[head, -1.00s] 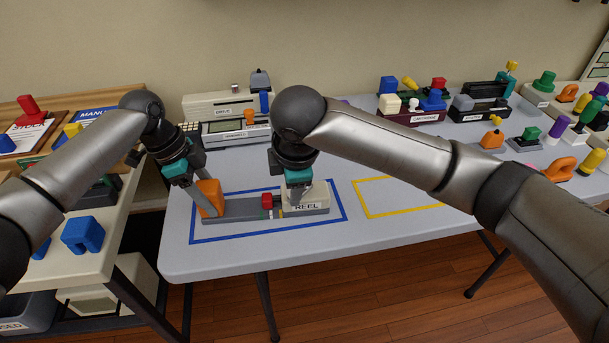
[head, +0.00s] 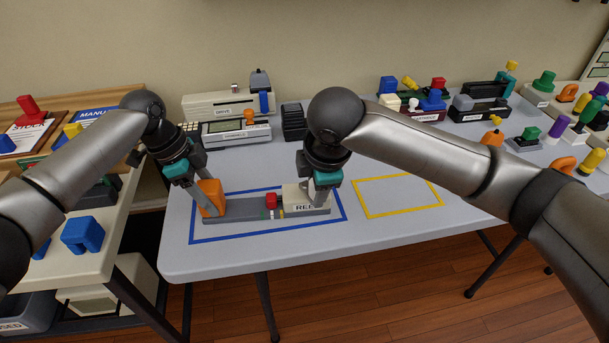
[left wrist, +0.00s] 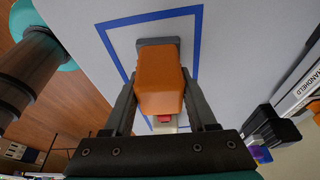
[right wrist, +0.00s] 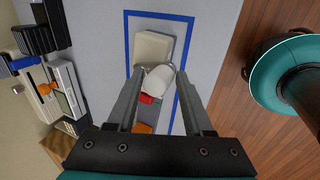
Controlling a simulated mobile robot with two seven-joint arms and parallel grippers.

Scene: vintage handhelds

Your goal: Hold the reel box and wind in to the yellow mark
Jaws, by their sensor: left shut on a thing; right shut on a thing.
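The reel box is a long grey base (head: 240,212) inside the blue outline, with a cream box labelled REEL (head: 296,196) on its right end. My left gripper (head: 207,208) is shut on the orange block (head: 211,195) at its left end; the left wrist view shows the block (left wrist: 160,85) between both fingers. My right gripper (head: 315,200) is shut on a whitish knob (right wrist: 158,80) beside the cream box (right wrist: 152,45). A red slider (head: 271,200) sits on the base just left of the box. A small yellow mark (head: 283,213) shows slightly right of it.
A yellow outline (head: 400,216) to the right encloses bare table. Devices with coloured knobs stand along the back, including a cream printer-like unit (head: 222,104) and a grey handheld (head: 232,132). A side table with a blue block (head: 82,234) is at the left.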

